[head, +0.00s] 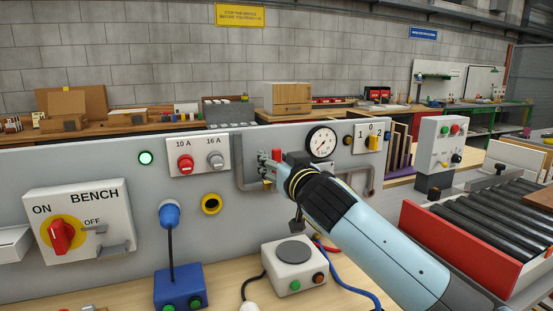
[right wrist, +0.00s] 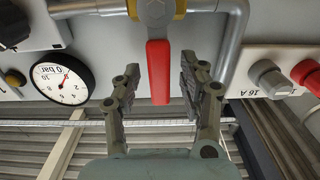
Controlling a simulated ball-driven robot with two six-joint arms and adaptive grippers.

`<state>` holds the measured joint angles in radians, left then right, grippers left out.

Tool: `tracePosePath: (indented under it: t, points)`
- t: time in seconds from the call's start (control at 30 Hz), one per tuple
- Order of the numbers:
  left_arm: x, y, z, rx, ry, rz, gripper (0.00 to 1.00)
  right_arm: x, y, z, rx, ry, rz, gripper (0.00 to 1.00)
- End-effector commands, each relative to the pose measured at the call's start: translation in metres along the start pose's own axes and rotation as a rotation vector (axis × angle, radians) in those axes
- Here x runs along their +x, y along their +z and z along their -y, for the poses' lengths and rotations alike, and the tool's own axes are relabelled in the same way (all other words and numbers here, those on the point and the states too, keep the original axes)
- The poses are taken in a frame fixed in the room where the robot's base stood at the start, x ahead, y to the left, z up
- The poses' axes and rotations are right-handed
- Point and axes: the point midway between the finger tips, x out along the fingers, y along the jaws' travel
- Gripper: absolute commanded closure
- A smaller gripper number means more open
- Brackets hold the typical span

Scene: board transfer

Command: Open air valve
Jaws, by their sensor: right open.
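The air valve's red lever handle (head: 276,155) shows just past my gripper on the grey panel in the head view. In the right wrist view, which is upside down, the red handle (right wrist: 159,72) stands crosswise to the grey pipe and joins a brass-coloured valve body (right wrist: 154,12). My right gripper (head: 284,170) is at the valve, partly hiding it in the head view. Its two fingers (right wrist: 160,78) are open, one on each side of the handle, with visible gaps. My left gripper is not in view.
A round pressure gauge (head: 321,142) sits right of the valve, with a 1-0-2 selector (head: 373,143) beyond it. Grey pipe (head: 238,165) runs along the panel. 10 A and 16 A knobs (head: 186,165) are left. A white button box (head: 294,268) stands on the bench below.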

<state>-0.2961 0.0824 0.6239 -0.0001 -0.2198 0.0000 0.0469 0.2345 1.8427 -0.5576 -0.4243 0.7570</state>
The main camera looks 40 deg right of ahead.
Motion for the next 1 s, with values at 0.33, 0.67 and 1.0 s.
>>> tracePosePath:
  t: [0.33,0.67,1.0]
  points:
    - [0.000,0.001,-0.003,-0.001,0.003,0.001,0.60,0.001,0.001,0.000,0.000,0.000,0.001,0.68]
    - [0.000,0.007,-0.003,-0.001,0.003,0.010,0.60,0.001,0.001,0.000,0.000,0.000,0.001,1.00]
    - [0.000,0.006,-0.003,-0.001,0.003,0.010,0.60,0.001,0.001,0.000,-0.001,0.000,0.001,1.00]
